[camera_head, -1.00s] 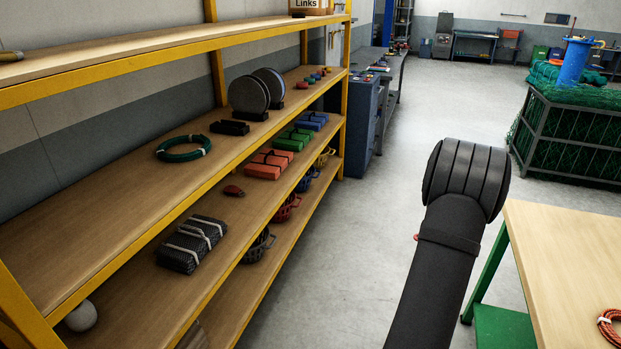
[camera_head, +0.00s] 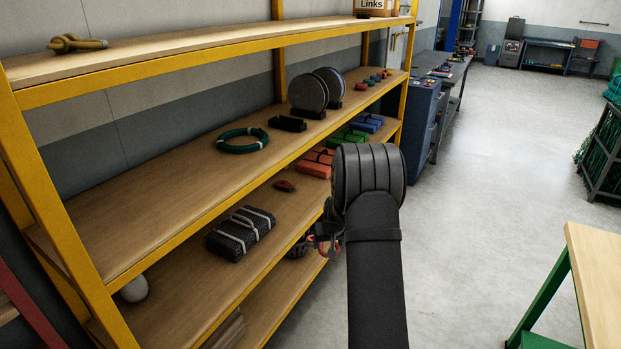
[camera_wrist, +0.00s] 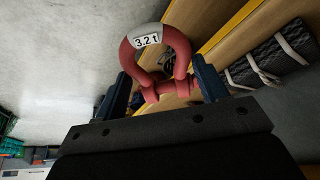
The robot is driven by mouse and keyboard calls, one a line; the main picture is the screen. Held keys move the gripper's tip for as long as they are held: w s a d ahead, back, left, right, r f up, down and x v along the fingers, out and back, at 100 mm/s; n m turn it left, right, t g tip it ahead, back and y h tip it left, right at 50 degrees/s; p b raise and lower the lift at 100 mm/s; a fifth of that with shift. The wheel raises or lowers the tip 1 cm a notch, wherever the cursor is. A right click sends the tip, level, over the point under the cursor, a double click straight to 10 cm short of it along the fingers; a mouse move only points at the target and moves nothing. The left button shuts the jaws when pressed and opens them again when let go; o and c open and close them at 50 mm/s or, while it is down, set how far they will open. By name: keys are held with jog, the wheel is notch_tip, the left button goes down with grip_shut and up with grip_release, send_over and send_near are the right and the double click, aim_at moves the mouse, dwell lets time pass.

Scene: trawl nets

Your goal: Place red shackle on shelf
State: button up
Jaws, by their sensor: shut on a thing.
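The red shackle (camera_wrist: 182,45), with a grey band marked "3.2 t", is held between the two fingers of my gripper (camera_wrist: 160,88) in the wrist view. My gripper is shut on it. In the head view my gripper (camera_head: 326,240) is partly hidden behind my dark arm, with a bit of red showing, in front of the shelf's front edge. The shelf (camera_head: 165,215) is a yellow-framed rack with wooden boards. A small dark red item (camera_head: 285,186) lies on its lower board.
A black bundle with pale straps (camera_head: 240,234) lies on the lower board. Orange packs (camera_head: 316,163), a green hose coil (camera_head: 243,141) and black discs (camera_head: 308,92) are also on the rack. A wooden-topped table (camera_head: 598,270) stands at right. Bare board shows around the bundle.

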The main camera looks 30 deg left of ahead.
jog(key=s+a+f+n+g+y, duration=0.1)
jog(key=s+a+f+n, duration=0.15)
jog(key=s+a, duration=0.9)
jog(key=s+a+f+n+g, duration=0.1)
jog(key=s+a+n, duration=0.2)
jog(key=s+a, duration=0.85)
jog(key=s+a+f, duration=0.2)
jog(key=a, duration=0.1)
jog(key=s+a+f, duration=0.2)
jog(key=s+a, duration=0.1)
jog(key=s+a+f, duration=0.2)
jog(key=a, duration=0.1)
jog(key=shift+s+f, duration=0.25)
jog(key=shift+s, duration=0.05)
jog(key=shift+f, duration=1.95)
jog(key=shift+f, duration=0.2)
jog(key=o, duration=1.5)
